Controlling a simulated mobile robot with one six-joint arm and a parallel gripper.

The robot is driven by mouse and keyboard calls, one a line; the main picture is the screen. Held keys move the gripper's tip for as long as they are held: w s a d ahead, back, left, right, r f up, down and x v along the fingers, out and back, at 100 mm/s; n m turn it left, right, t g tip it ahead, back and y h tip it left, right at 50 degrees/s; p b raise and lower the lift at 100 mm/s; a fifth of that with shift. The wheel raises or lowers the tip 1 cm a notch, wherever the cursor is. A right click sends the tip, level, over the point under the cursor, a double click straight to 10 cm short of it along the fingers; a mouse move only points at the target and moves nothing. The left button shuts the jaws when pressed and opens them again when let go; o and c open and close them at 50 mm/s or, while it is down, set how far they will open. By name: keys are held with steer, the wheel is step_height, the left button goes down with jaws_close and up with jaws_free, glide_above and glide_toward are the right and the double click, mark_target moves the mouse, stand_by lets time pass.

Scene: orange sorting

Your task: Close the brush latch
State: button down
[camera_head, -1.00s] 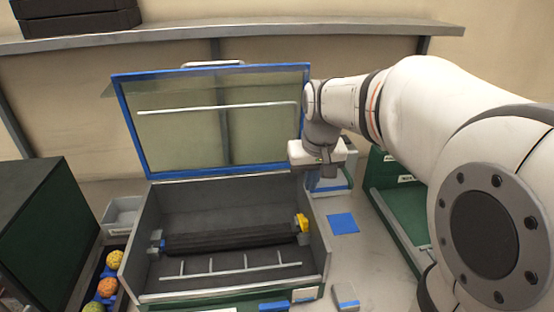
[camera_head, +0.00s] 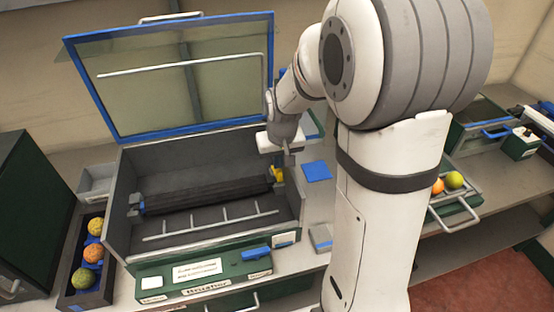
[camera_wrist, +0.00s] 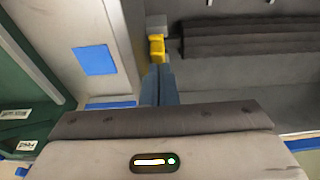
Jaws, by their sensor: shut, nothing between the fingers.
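The yellow brush latch (camera_head: 278,175) sits at the right end of the black brush roller (camera_head: 208,194), inside the open grey box (camera_head: 120,215). Its glass lid (camera_head: 180,75) with a blue frame stands raised. In the wrist view the yellow latch (camera_wrist: 157,48) is just beyond my fingertips. My gripper (camera_head: 288,158) is shut and empty, right beside the latch near the box's right wall. The closed fingers (camera_wrist: 160,72) point at the latch; whether they touch it I cannot tell. The latch's exact position is hard to make out.
A tray (camera_head: 72,298) with several oranges stands left of the box. A blue square (camera_head: 316,171) lies on the bench to the right. Two fruits sit in a green container (camera_head: 468,219) farther right. The raised lid stands behind my gripper.

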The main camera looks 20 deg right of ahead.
mark_target(279, 177)
steer(key=shift+f, duration=0.25)
steer(key=shift+s+f+b, duration=0.25)
steer(key=shift+f+b, duration=0.2)
steer(key=shift+b, duration=0.15)
steer(key=shift+s+f+b, duration=0.2)
steer(key=shift+f+b, duration=0.25)
steer(key=shift+b, duration=0.1)
steer(key=shift+s+f+b, duration=0.2)
steer(key=shift+b, duration=0.1)
steer(key=shift+s, duration=0.3)
steer(key=shift+r, duration=0.1)
